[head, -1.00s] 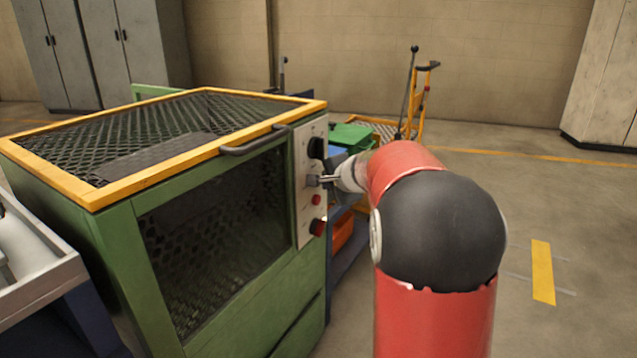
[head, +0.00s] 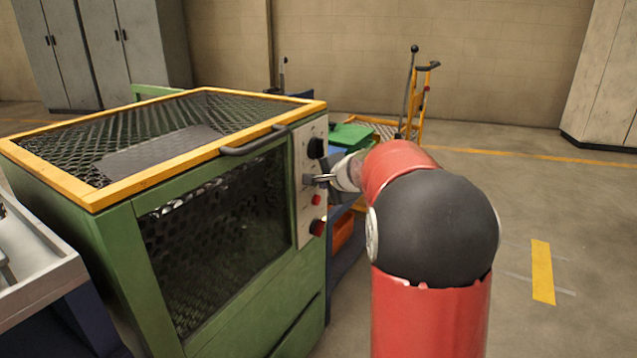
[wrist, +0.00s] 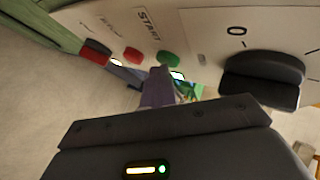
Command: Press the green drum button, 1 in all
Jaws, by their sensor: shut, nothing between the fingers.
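The green button (wrist: 168,60) shows in the wrist view, on the pale control panel (wrist: 200,28) beside the START label (wrist: 148,18). In the head view the panel (head: 301,213) is on the right side of the green machine (head: 100,270), and my gripper hides the green button. My gripper (head: 311,180) is shut and empty, with its tips at the panel's middle. In the wrist view the shut fingertips (wrist: 158,71) are right by the green button. I cannot tell whether they touch it.
A red button (wrist: 133,55), a larger red button (wrist: 97,52) and a black knob (wrist: 262,78) share the panel. The yellow-framed mesh lid (head: 150,150) has a handle (head: 252,141) near the panel. A yellow trolley (head: 424,100) stands behind; the floor at right is clear.

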